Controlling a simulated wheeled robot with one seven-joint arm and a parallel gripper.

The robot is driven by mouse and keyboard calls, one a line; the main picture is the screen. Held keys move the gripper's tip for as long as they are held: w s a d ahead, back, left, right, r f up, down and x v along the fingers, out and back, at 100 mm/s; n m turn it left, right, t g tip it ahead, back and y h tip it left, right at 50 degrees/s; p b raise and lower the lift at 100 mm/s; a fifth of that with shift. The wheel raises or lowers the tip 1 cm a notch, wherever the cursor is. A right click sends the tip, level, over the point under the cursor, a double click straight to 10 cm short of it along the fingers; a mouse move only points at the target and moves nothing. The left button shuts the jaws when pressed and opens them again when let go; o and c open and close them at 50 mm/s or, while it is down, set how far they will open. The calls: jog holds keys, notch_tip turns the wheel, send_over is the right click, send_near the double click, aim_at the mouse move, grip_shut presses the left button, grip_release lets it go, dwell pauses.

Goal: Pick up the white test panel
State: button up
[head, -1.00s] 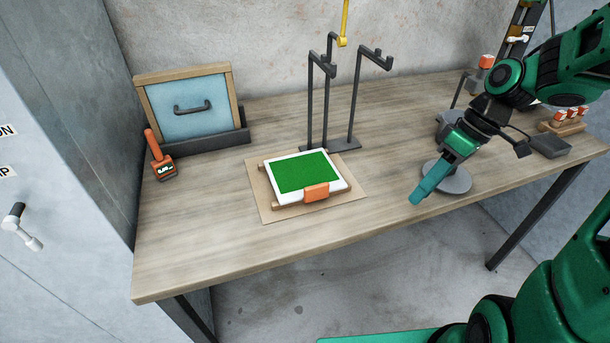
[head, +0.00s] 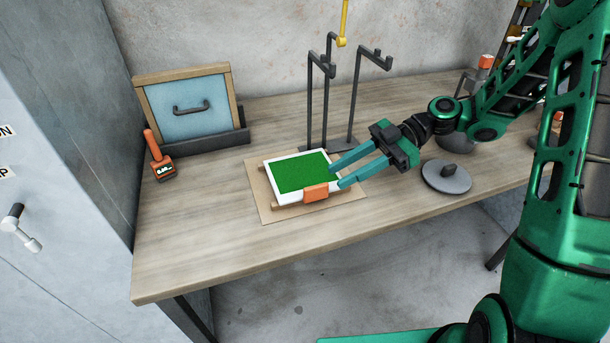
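The white test panel (head: 286,197) lies flat on the table, with a green face (head: 300,173) inside a white border. It rests on wooden strips on a tan sheet (head: 264,214). An orange block (head: 316,193) sits at its front edge. My gripper (head: 337,176) is open, with its two teal fingers pointing left at the panel's right end. One finger is at the far side of the right edge and the other near the front right corner. I cannot tell whether they touch the panel or are above it.
A black rack (head: 353,105) stands behind the panel. A grey disc with a knob (head: 446,178) lies right of it. A blue framed board (head: 188,108) and an orange-handled tool (head: 161,161) stand at the left. The front left of the wooden table (head: 200,245) is clear.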

aim_at(322, 184)
jog(key=shift+w+x, duration=0.1)
jog(key=shift+x, duration=1.8)
jog(key=shift+w+x, duration=0.15)
jog(key=shift+x, duration=1.8)
jog(key=shift+f, duration=0.15)
jog(key=shift+c, duration=0.7)
grip_shut()
